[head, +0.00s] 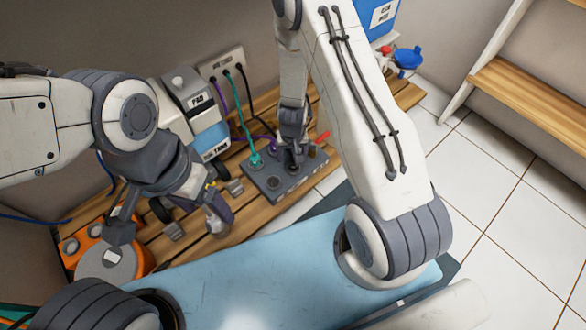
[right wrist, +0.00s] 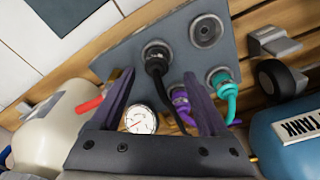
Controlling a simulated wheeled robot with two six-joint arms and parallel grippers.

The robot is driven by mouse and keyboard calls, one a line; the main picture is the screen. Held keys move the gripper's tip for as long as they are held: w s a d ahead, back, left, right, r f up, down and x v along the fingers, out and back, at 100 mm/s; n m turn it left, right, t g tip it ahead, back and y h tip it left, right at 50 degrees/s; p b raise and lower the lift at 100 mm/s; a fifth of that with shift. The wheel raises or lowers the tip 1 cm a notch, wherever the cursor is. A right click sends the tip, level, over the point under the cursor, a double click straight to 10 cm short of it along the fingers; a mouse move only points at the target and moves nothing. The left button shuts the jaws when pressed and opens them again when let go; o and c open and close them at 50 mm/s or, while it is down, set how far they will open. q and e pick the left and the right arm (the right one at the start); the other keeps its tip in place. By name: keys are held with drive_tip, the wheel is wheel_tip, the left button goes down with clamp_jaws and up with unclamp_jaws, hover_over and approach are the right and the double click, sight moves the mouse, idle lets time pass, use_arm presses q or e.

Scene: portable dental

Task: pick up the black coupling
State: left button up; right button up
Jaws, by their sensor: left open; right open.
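In the right wrist view the black coupling (right wrist: 156,62) sits in a port of the grey panel (right wrist: 120,62), with a black hose running from it. My right gripper (right wrist: 160,88) is open, its two fingers on either side of the view of the coupling; contact cannot be told. In the head view my right gripper (head: 293,150) points down over the panel (head: 300,187) and largely hides the coupling. My left gripper (head: 214,212) is open, over the wooden slats left of the panel, apart from the coupling.
The teal coupling (right wrist: 222,82) and purple coupling (right wrist: 180,100) sit beside it, near an empty port (right wrist: 207,31). A gauge (right wrist: 140,120) and red lever (right wrist: 88,105) are close. A wall outlet (head: 222,64), blue-and-white tank unit (head: 205,125) and blue surface (head: 265,265) surround the slats.

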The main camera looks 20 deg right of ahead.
sight(293, 160)
drive_tip(key=shift+w+d+f+b, duration=0.15)
drive_tip(key=shift+d+f+b, duration=0.05)
drive_tip(key=shift+f+b, duration=1.05)
drive_tip(key=shift+w+d+f+b, duration=0.1)
drive_tip(key=shift+d+f+b, duration=0.05)
drive_tip(key=shift+f+b, duration=1.1)
drive_tip(key=shift+f, duration=0.1)
drive_tip(key=shift+p, duration=0.3)
clamp_jaws()
